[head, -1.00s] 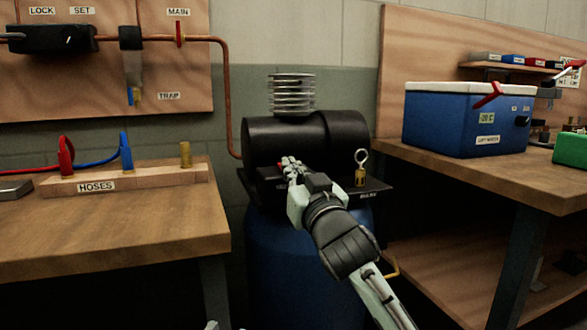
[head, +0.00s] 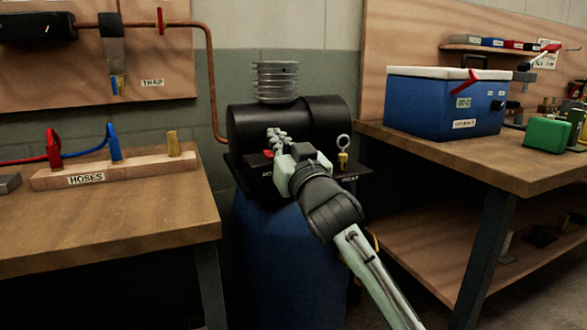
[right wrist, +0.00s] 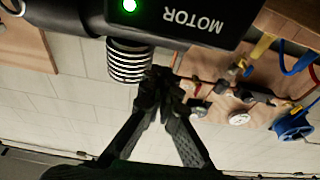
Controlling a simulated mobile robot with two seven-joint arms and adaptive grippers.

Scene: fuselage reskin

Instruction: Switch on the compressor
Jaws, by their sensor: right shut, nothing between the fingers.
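The compressor (head: 318,122) is a black cylinder on a blue tank, with a ribbed metal cylinder (head: 276,82) on top. A red switch part (head: 268,153) shows at its front, beside my right gripper and above a partly hidden label. My right gripper (head: 277,136) is shut and empty in front of the black body; I cannot tell whether it touches. In the right wrist view the gripper (right wrist: 165,88) shows shut near the ribbed cylinder, and a lit green lamp (right wrist: 129,5) sits beside the MOTOR label (right wrist: 193,19). My left gripper is out of view.
A brass valve with a ring (head: 343,158) stands right of my gripper. The hose bench (head: 110,220) is at left, with red and blue hose ends. A bench with a blue cooler box (head: 430,112) is at right. A copper pipe (head: 211,85) runs down behind.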

